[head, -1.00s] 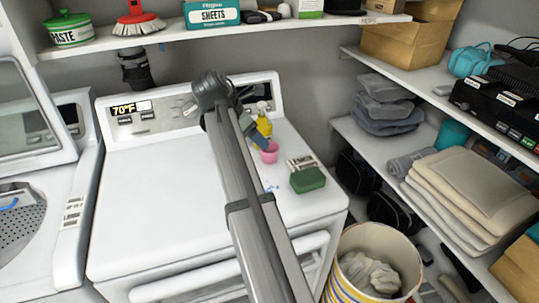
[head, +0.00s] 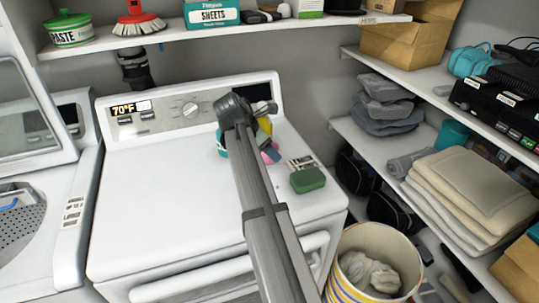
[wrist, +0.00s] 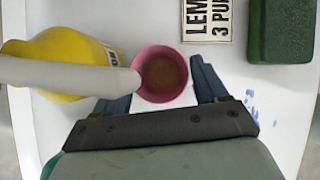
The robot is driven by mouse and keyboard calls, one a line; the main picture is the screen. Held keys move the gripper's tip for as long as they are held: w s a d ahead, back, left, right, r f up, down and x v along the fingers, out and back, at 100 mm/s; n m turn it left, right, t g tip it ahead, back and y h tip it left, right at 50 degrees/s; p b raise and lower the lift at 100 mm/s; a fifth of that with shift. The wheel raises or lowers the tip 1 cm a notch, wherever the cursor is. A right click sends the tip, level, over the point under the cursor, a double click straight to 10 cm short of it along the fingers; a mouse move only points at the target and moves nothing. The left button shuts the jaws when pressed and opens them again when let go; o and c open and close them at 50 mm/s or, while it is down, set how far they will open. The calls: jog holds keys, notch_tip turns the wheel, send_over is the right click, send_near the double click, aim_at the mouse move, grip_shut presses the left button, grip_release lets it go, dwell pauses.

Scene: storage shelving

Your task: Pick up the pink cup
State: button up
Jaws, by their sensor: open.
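The pink cup (wrist: 162,74) stands upright on the white washer or dryer top, seen from above in the wrist view with a brownish inside. My gripper (wrist: 162,92) is open, with one blue finger on each side of the cup's near part. I cannot tell whether either finger touches it. In the head view, the cup (head: 267,156) is mostly hidden behind my gripper (head: 271,150) and arm.
A yellow spray bottle (wrist: 65,62) is close on the left, its pale nozzle reaching over my left finger. A teal object (head: 221,142) shows behind my arm.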

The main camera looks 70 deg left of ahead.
jog(key=c, duration=0.9)
jog(key=shift+r, duration=0.15)
